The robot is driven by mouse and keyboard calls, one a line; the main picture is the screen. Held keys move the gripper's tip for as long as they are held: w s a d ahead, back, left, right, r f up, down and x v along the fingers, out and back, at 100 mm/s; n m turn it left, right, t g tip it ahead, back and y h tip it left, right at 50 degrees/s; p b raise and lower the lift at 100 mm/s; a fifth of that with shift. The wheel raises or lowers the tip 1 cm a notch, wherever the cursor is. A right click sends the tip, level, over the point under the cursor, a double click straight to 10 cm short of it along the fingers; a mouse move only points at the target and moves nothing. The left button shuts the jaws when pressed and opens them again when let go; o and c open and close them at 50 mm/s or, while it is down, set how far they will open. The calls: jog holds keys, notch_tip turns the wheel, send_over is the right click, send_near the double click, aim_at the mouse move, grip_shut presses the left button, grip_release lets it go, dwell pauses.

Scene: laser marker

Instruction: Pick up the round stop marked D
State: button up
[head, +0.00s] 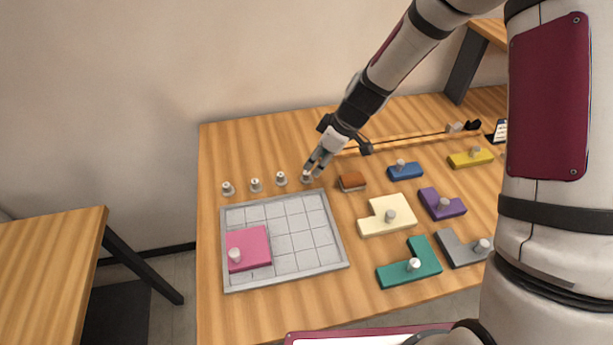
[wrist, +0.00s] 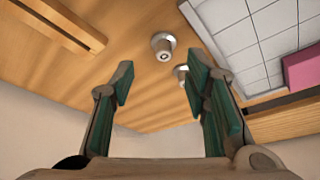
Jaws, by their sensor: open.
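Several small pale round stops stand upright in a row behind the grey grid tray (head: 284,280): a far left stop (head: 228,188), a second stop (head: 256,185), a third stop (head: 281,178) and a far right stop (head: 307,177). Their letters are too small to read in the head view. My gripper (head: 314,168) points down at the far right stop. In the wrist view my gripper (wrist: 158,75) is open and empty. A nearer stop (wrist: 163,44) with an unclear dark mark shows beyond the fingertips. Another stop (wrist: 181,73) is partly hidden by the right finger.
A pink block (head: 250,245) sits in the tray's front left. A brown block (head: 352,181) lies just right of my gripper. Cream (head: 375,226), teal (head: 425,262), blue (head: 407,172), purple (head: 430,197), grey (head: 455,249) and yellow (head: 462,160) knobbed blocks lie to the right.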

aim_at(308, 173)
jog(key=shift+x, duration=0.8)
jog(key=x, duration=0.2)
jog(key=p+x, duration=0.1)
jog(key=x, duration=0.1)
jog(key=shift+s+a, duration=0.25)
jog(key=shift+a, duration=0.05)
jog(key=shift+w+a+f, duration=0.15)
jog(key=shift+f, duration=0.4)
jog(key=shift+c, duration=0.4)
grip_shut()
